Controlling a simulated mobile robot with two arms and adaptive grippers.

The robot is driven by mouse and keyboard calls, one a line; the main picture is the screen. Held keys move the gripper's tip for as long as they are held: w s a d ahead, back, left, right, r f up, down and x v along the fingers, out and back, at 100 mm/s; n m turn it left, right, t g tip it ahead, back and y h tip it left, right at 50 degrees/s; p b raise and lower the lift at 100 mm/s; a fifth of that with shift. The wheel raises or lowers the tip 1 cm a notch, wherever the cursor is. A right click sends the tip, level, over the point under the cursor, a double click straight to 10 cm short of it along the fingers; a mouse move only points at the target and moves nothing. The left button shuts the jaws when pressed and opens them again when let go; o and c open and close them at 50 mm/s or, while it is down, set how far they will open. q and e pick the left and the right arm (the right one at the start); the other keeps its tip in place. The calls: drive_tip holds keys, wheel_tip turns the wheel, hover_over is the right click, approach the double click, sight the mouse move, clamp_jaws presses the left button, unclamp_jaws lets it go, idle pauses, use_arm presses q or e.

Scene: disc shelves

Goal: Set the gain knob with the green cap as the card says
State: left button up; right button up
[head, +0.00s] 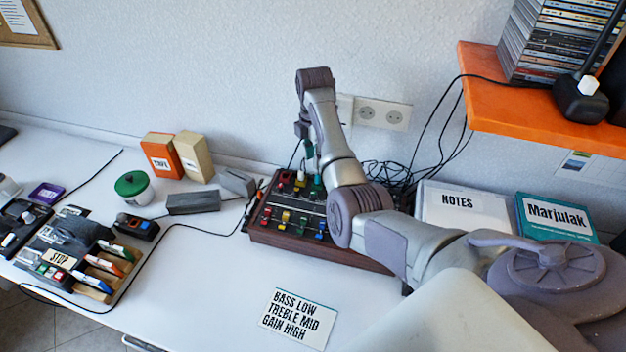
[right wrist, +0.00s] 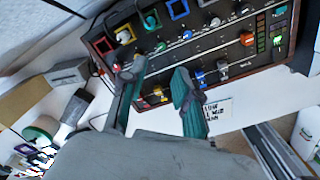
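The card (head: 298,318) lies flat on the table in front and reads BASS LOW, TREBLE MID, GAIN HIGH. The mixer panel (head: 272,237), dark with wooden sides, carries coloured knobs and sliders at the table's back. In the right wrist view a green-capped knob (right wrist: 151,20) stands in the row near the top of the panel. My right gripper (right wrist: 159,67) is open, its two teal fingers apart over the panel, short of that knob in the picture. In the head view my right arm hides part of the panel. The knob's pointer is too small to read. My left gripper is out of view.
A grey block (head: 193,203) and a lidded jar (head: 133,189) stand left of the mixer. A NOTES box (head: 463,208) stands on its right. Cables run behind and left of it. An orange shelf (head: 530,105) overhangs at right. The table around the card is clear.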

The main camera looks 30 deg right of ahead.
sight(314, 193)
drive_tip(key=f, duration=1.3)
drive_tip(key=shift+s+a, duration=0.15)
drive_tip(key=shift+s, duration=0.05)
clamp_jaws()
